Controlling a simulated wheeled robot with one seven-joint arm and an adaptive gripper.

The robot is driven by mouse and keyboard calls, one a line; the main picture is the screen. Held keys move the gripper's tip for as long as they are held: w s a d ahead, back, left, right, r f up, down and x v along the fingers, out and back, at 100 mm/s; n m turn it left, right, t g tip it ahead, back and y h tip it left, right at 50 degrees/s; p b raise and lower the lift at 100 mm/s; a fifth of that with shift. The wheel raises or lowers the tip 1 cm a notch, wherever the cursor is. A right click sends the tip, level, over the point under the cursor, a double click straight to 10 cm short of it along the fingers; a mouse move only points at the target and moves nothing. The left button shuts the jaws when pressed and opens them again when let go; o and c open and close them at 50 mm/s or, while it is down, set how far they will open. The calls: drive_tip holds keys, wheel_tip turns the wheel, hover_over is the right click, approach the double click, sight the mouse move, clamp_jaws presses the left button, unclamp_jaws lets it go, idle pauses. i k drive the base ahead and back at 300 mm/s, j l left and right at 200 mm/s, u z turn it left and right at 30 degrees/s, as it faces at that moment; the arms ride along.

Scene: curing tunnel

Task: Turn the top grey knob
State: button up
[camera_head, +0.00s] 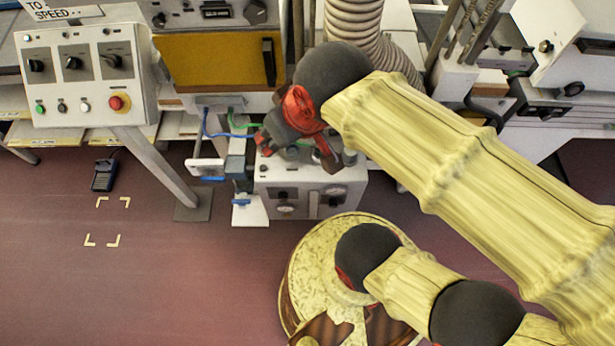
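My gripper (294,146) has red and dark grey parts and hangs over the back top edge of a light grey control box (345,198). Its fingers are small and partly hidden by my wrist, so I cannot tell how far apart they are. The box's front shows small dark knobs (281,193) and round dials (285,209). Greyish round shapes on the box's top lie close under my gripper. I cannot make out clearly which is the top grey knob, or whether my gripper touches it.
A panel with black knobs and a red button (118,103) stands at left. A yellow-fronted unit (212,62) and a ribbed hose (352,18) are behind the gripper. Blue and green lines (222,134) run beside the box. A dark handheld device (104,175) lies on open floor.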

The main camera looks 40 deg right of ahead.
sight(348, 156)
drive_tip(key=k+l+z, duration=0.1)
drive_tip(key=z, duration=0.3)
drive_tip(key=l+z, duration=0.35)
